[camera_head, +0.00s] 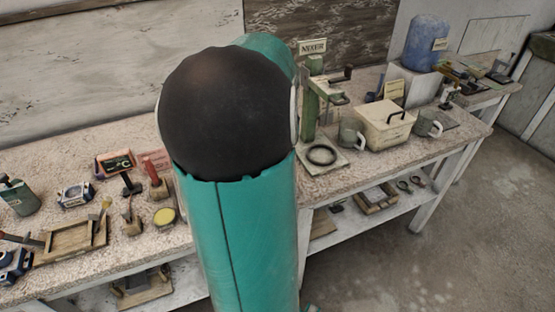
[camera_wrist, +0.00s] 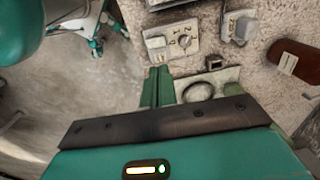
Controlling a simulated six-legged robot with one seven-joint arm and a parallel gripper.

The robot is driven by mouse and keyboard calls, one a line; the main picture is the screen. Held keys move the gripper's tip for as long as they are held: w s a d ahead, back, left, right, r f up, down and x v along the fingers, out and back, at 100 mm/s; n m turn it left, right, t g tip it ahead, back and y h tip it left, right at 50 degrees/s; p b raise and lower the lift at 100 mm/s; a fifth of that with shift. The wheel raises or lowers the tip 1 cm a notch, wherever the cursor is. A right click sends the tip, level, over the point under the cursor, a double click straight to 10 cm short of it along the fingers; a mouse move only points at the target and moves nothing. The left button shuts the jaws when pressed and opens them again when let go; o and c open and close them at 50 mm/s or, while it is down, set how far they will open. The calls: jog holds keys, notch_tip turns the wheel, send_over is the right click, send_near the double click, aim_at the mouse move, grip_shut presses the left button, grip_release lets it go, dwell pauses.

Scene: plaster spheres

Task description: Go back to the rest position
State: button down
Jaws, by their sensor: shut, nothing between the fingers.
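My gripper (camera_wrist: 160,70) shows in the wrist view as two green fingers close together, shut and empty, over the bench edge. In the head view my teal arm with its dark round joint fills the middle and hides the gripper. The workbench (camera_head: 120,148) has a rough pale top and runs across the view behind my arm. A green mixer stand (camera_head: 311,100) with a dark ring (camera_head: 321,155) at its base stands just right of my arm.
A cream box (camera_head: 383,128), grey mugs (camera_head: 352,133) and a blue water container (camera_head: 426,43) stand on the right. A wooden tray (camera_head: 72,240) and several small tools lie on the left. A lower shelf (camera_head: 345,222) holds items. Open concrete floor (camera_head: 420,265) lies at front right.

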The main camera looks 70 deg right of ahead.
jog(key=shift+r, duration=0.65)
jog(key=w+a+r+n+t, duration=0.2)
jog(key=w+a+n, duration=0.5)
jog(key=a, duration=0.4)
jog(key=w+a+r+n+t, duration=0.1)
jog(key=w+a+r+n, duration=0.2)
jog(key=w+a+n, duration=0.65)
jog(key=s+a+n+t, duration=0.1)
jog(key=a+n, duration=0.4)
jog(key=a, duration=0.6)
jog(key=s+a+n+t, duration=0.1)
jog(key=s+a+n, duration=0.3)
jog(key=a, duration=0.8)
jog(key=shift+s+r+n, duration=0.3)
jog(key=shift+r+n, duration=0.05)
jog(key=shift+n, duration=0.3)
